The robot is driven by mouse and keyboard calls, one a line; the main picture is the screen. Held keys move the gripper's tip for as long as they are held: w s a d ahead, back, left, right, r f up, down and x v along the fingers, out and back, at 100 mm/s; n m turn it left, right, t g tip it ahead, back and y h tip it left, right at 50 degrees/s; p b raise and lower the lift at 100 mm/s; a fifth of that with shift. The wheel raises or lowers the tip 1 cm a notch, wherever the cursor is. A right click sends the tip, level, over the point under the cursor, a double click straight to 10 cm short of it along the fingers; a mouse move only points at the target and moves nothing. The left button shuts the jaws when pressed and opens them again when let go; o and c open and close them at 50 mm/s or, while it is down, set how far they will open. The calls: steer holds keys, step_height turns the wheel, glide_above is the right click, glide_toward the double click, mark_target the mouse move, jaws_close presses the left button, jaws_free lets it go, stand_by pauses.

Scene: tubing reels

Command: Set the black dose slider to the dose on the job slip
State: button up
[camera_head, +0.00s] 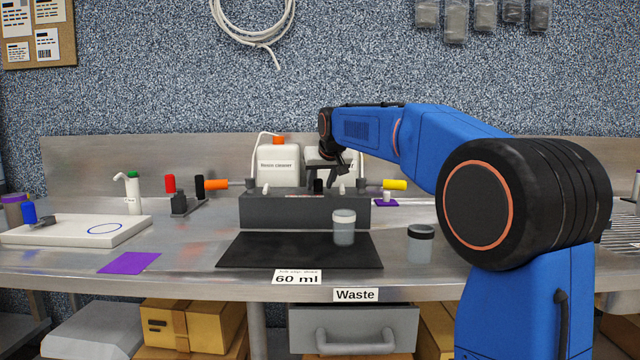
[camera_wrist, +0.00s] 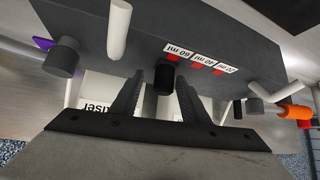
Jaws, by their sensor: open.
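The job slip (camera_head: 297,278) on the bench's front edge reads 60 ml. The black dose slider (camera_head: 318,186) stands on the dark grey dispenser block (camera_head: 300,212). In the wrist view, the slider knob (camera_wrist: 163,78) is closest to the red mark by the 60 ml label (camera_wrist: 183,48). The 40 ml (camera_wrist: 205,58) and 20 ml (camera_wrist: 226,68) labels lie to its right. My gripper (camera_head: 336,172) is over the block, pointing down. In the wrist view, my gripper (camera_wrist: 158,92) is open, with the knob between its fingers; I cannot tell whether they touch it.
White cleaner jugs (camera_head: 278,162) stand behind the block. A cup (camera_head: 344,227) is on the black mat (camera_head: 250,250), and a black-lidded jar (camera_head: 420,244) is to its right. Orange (camera_head: 216,184) and yellow (camera_head: 395,184) handles flank the block.

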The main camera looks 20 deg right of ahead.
steer(key=v, duration=1.7)
steer(key=shift+s+r, duration=0.15)
steer(key=shift+s, duration=0.1)
